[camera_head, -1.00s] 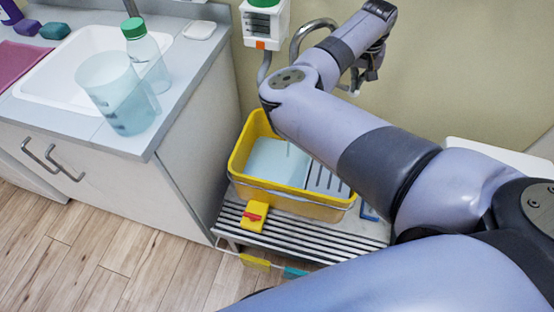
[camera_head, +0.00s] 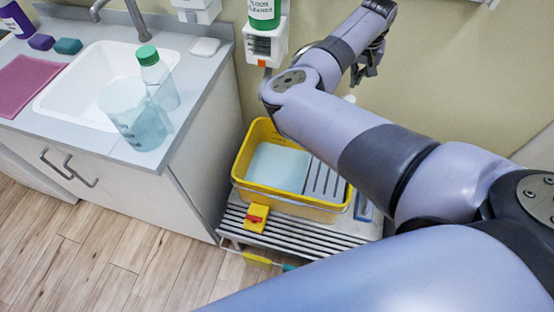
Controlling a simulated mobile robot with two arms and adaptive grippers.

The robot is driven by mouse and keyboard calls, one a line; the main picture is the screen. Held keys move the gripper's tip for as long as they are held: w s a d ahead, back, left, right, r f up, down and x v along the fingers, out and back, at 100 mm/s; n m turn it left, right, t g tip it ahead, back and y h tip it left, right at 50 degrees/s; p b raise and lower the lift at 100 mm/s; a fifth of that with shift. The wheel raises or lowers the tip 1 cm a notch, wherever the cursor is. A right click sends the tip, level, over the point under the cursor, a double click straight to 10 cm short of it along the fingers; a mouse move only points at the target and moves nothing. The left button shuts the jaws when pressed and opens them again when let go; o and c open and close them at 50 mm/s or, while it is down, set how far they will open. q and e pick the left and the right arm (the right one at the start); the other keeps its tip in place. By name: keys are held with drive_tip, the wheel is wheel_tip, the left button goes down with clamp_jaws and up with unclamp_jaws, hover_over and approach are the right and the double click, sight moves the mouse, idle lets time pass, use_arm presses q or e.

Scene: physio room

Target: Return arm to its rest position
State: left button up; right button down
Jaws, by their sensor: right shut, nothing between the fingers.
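My right arm reaches in from the lower right, up across the bucket towards the wall. Its gripper (camera_head: 369,69) is at the upper middle, near the wall and right of the bottle holder. The fingers are small and dark, partly behind the wrist, and hold nothing. My left gripper is not in view.
A yellow bucket (camera_head: 240,172) with pale liquid stands on a slatted rack (camera_head: 290,236) below my arm. A clear jug (camera_head: 135,125) and a green-capped bottle (camera_head: 160,82) stand on the sink counter (camera_head: 95,133). A floor cleaner bottle (camera_head: 263,12) sits in a wall holder (camera_head: 265,45).

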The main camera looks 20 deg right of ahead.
drive_tip(key=shift+r, duration=0.7)
drive_tip(key=shift+f, duration=0.1)
